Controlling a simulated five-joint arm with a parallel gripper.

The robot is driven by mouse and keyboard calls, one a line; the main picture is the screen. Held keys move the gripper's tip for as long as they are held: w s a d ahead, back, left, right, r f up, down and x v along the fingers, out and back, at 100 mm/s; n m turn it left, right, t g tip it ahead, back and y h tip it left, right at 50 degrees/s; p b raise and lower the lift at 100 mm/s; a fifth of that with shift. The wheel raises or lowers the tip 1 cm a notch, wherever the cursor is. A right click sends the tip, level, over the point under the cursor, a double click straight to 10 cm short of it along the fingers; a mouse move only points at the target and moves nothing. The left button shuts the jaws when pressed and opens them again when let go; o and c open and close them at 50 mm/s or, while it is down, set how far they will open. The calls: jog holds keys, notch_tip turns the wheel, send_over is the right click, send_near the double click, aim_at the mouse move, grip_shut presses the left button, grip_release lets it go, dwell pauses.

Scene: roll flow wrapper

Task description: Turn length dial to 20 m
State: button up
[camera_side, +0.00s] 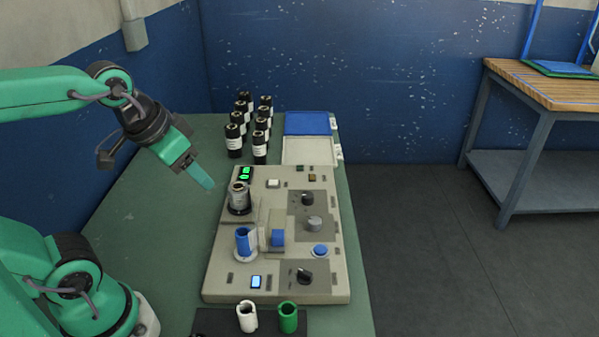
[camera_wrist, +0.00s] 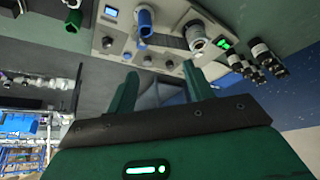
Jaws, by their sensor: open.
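The grey control panel (camera_side: 262,190) lies on the green table. On its right half are a black knob (camera_side: 306,199), a light grey knob (camera_side: 314,224) and a black knob (camera_side: 304,275) near the front. Their labels are too small to read, so I cannot tell which is the length dial or its setting. My gripper (camera_side: 200,178) is in the air left of the panel's back part, apart from every knob. In the wrist view, my gripper (camera_wrist: 158,86) has its jaws spread and empty, with the panel (camera_wrist: 170,20) beyond the fingertips.
A blue button (camera_side: 320,250), a metal cylinder (camera_side: 239,197) and a blue roll (camera_side: 243,241) stand up from the panel. Several dark bottles (camera_side: 260,145) and blue and white trays (camera_side: 308,151) are behind it. White (camera_side: 246,317) and green (camera_side: 288,317) rolls stand in front.

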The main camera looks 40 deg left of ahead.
jog(key=w+r+m+g, duration=0.1)
jog(key=w, duration=0.6)
jog(key=m+g, duration=0.4)
jog(key=m, duration=0.1)
send_over(308, 195)
jog(key=f, duration=1.4)
jog(key=shift+s, duration=0.2)
jog(key=shift+w+f+m, duration=0.25)
jog(key=shift+f+m, duration=0.05)
jog(key=shift+f, duration=0.05)
jog(key=shift+f, duration=0.1)
jog(key=shift+f, duration=3.8)
